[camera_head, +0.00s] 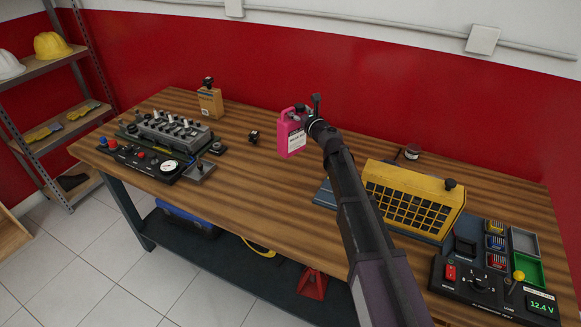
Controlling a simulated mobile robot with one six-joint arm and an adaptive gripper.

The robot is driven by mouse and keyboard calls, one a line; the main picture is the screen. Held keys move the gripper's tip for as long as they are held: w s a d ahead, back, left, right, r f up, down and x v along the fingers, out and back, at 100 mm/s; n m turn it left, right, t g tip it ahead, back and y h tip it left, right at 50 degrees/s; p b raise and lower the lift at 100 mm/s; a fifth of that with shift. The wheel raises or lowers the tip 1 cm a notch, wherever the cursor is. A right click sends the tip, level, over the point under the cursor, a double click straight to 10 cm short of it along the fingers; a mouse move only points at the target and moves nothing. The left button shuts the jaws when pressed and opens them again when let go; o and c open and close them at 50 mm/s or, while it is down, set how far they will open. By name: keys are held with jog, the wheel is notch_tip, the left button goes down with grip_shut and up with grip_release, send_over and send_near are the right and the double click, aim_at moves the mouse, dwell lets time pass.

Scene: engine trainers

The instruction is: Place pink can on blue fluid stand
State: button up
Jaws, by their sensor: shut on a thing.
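The pink can (290,137) with a white label is upright over the middle back of the wooden table. My gripper (312,112) is at the can's upper right side, shut on it. The fingertips are small and partly hidden by my arm and the can. I cannot tell whether the can's base touches the table. A blue-grey plate (325,195) shows at the left of the yellow grille box, partly behind my arm. I cannot tell whether it is the blue fluid stand; no other clear stand shows.
The engine trainer (160,150) stands at the left of the table (240,180), a tan can (210,102) behind it. A small black part (254,136) lies left of the pink can. The yellow grille box (415,195) and a control panel (490,285) are at the right. The front middle is clear.

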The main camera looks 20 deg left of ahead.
aim_at(301, 138)
jog(key=shift+f, duration=0.15)
dwell(0.3)
notch_tip(301, 138, down, 6)
jog(key=b, duration=0.6)
dwell(0.5)
jog(key=shift+f+b, duration=1.9)
jog(key=shift+b, duration=0.15)
jog(key=o, duration=1.2)
jog(key=shift+o, duration=0.2)
jog(key=shift+r, duration=0.1)
